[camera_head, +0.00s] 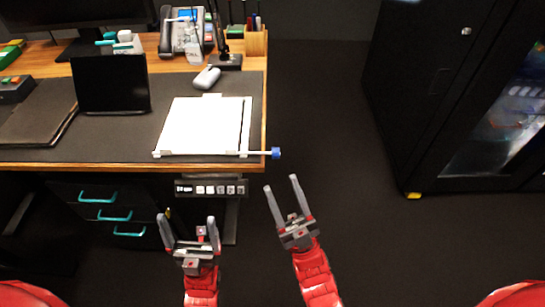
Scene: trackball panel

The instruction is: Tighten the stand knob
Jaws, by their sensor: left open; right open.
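A blue knob (276,153) sits on the end of a thin rod that sticks out past the desk's right edge. The rod runs from the lower right corner of a white panel (204,125), which lies on the dark desk mat. My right gripper (282,187) is open and empty, below the knob in the picture and apart from it. My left gripper (188,222) is open and empty in front of the desk, below its front edge and left of the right gripper.
The wooden desk (90,167) carries a black screen (112,84), a white mouse (206,78), a telephone (184,35) and a pen holder (256,40). A control strip (210,189) hangs under the front edge. A black cabinet (420,90) stands at right. Floor between is clear.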

